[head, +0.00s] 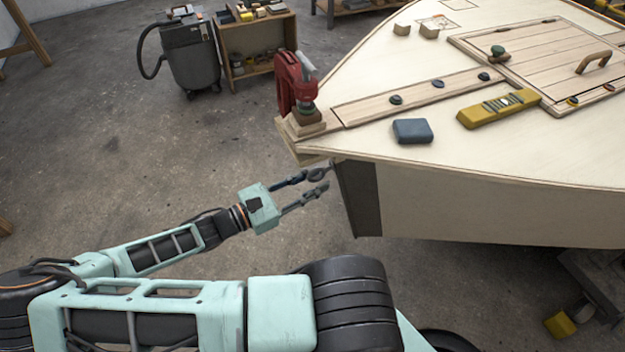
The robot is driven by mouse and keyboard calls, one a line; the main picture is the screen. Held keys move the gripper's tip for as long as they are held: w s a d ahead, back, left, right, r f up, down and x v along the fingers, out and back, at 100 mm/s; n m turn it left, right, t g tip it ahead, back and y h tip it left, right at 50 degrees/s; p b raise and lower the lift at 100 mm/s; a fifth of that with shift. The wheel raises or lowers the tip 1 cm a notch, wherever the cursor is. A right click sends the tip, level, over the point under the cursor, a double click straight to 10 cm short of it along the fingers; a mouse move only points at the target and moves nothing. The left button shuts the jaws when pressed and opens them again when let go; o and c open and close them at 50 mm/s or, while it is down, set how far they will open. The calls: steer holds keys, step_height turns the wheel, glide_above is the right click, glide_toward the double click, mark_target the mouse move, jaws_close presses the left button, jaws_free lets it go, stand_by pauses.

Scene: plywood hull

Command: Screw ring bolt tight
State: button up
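My gripper (325,180) is at the bow of the plywood hull (470,205), just left of the dark strip (358,200) on its front edge and below the deck tip. Its two dark fingers are spread apart, pointing right towards the bow. A small dark rounded shape sits at the upper fingertip. I cannot tell whether it is the ring bolt or part of the finger. No ring bolt shows clearly elsewhere, and any contact with the hull is too small to tell.
A red clamp (292,82) stands on the bow tip above my gripper. A blue-grey block (412,131) and a yellow level (498,108) lie on deck. A vacuum (190,55) and shelf (258,45) stand behind. The floor left of the bow is clear.

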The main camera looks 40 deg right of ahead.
steer(key=shift+w, duration=0.1)
steer(key=shift+a, duration=0.35)
steer(key=w+a, duration=0.1)
steer(key=a, duration=1)
steer(key=shift+w, duration=0.15)
steer(key=shift+a, duration=0.15)
